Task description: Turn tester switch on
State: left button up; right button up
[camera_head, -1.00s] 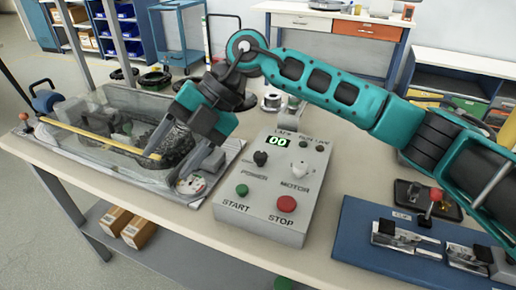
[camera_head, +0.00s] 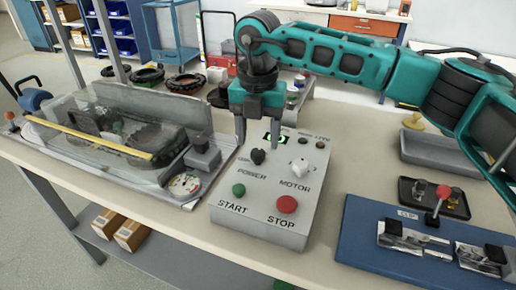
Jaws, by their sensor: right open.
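The grey control box (camera_head: 265,212) stands on the table in the middle of the head view. It has a black POWER knob (camera_head: 258,157), a white MOTOR knob (camera_head: 300,168), a green START button (camera_head: 239,190) and a red STOP button (camera_head: 287,204). My right gripper (camera_head: 258,144) is open and points down over the back of the box. Its fingers are spread to either side above the POWER knob, with nothing between them. It partly hides the green-digit display. I cannot tell whether the fingertips touch the box. My left gripper is not in view.
Left of the box is a tester with a clear cover (camera_head: 160,105), a yellow bar (camera_head: 90,138) and a round gauge (camera_head: 185,184). A blue mat (camera_head: 360,235) with metal fixtures lies at the right. Black rings (camera_head: 147,76) lie at the back.

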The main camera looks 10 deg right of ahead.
aim_at(258, 151)
jog(key=shift+f, duration=1.85)
jog(key=shift+c, duration=0.4)
jog(key=c, duration=1)
jog(key=shift+o, duration=0.2)
